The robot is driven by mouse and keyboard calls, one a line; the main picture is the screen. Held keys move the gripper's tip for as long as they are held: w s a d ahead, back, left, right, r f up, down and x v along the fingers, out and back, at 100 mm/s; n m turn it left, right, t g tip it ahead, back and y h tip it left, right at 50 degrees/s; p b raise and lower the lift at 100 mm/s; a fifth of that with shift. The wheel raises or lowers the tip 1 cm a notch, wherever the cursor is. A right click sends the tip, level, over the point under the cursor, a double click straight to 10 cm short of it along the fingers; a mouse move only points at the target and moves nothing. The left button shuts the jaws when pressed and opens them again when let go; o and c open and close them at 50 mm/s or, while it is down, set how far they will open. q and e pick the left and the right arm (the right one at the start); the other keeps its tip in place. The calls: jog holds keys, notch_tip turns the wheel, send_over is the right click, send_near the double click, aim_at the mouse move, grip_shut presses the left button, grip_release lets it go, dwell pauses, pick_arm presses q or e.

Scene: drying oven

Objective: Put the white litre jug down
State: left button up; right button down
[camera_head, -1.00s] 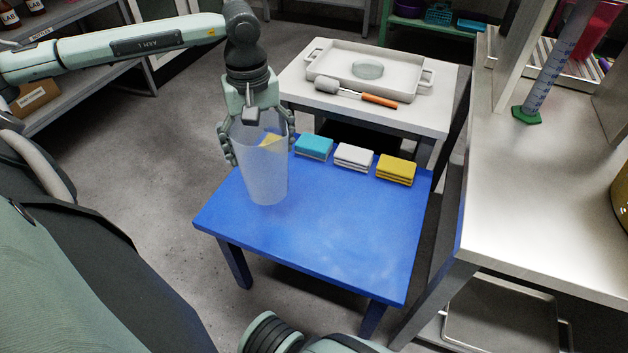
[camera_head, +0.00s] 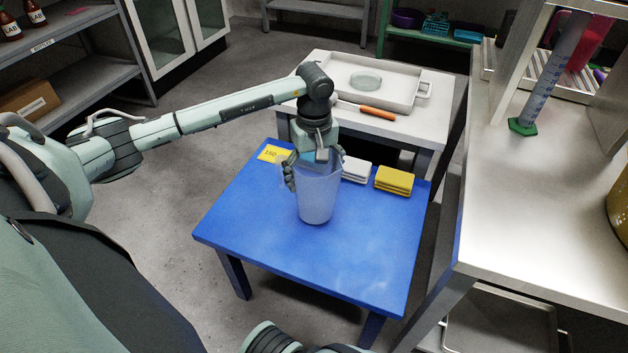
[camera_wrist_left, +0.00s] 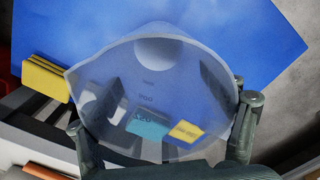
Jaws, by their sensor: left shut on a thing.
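The white litre jug (camera_head: 318,195) is translucent and upright above the blue table (camera_head: 240,225). I cannot tell whether its base touches the tabletop. My left gripper (camera_head: 314,170) is shut on the jug from above, with fingers at its upper sides. In the left wrist view I look into the jug (camera_wrist_left: 150,90), with the left gripper's fingers (camera_wrist_left: 165,130) on either side of it.
A white stack (camera_head: 356,170) and a yellow stack (camera_head: 394,181) stand along the table's back edge, right of the jug. A yellow label (camera_head: 272,154) lies back left. A tray (camera_head: 400,95) stands on the white table behind. The blue table's front is clear.

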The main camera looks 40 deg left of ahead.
pick_arm(q)
jog(key=shift+f, duration=1)
jog(key=o, duration=1.2)
jog(key=shift+c, duration=0.2)
